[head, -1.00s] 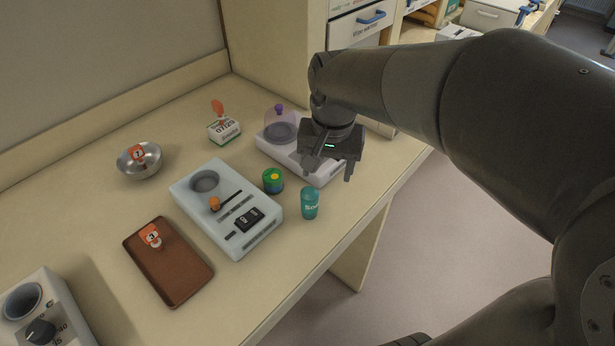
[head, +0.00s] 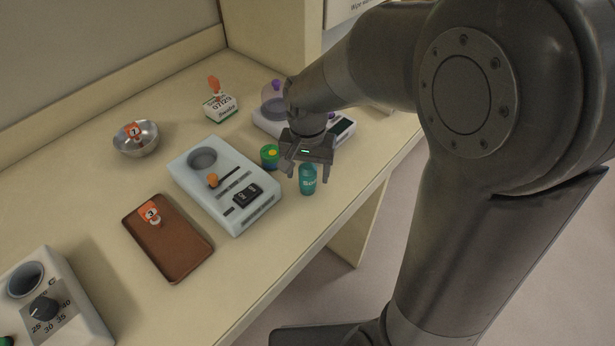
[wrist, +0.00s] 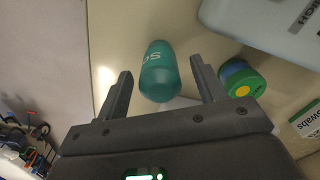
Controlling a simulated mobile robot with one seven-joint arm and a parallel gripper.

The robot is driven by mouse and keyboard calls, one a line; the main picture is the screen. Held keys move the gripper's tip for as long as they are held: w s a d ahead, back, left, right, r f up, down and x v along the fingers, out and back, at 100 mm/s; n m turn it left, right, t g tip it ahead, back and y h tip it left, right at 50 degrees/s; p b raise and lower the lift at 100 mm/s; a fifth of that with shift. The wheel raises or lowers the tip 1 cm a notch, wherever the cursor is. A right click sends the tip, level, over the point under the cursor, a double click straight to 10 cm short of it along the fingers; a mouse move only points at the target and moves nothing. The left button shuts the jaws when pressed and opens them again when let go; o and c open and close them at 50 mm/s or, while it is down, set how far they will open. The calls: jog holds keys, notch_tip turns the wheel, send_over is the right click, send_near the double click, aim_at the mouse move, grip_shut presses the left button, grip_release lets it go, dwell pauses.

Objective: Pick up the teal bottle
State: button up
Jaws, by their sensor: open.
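The teal bottle (head: 308,182) stands upright near the table's front edge in the head view, with white lettering on its side. It also shows in the wrist view (wrist: 158,72), ahead of and between the two fingers. My gripper (head: 306,173) is open and empty, just above and behind the bottle in the head view. In the wrist view its fingertips (wrist: 161,66) are spread on either side of the bottle with a gap on each side. The bottle's top is partly hidden by my gripper in the head view.
A green and blue jar (head: 270,155) with a yellow spot stands close to the bottle's left. A pale device (head: 225,190) with a switch lies further left. A brown tray (head: 168,245), a metal bowl (head: 135,145) and a white box (head: 222,107) are farther off.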

jog(key=shift+f, duration=1.25)
jog(key=c, duration=1.1)
jog(key=shift+r, duration=0.15)
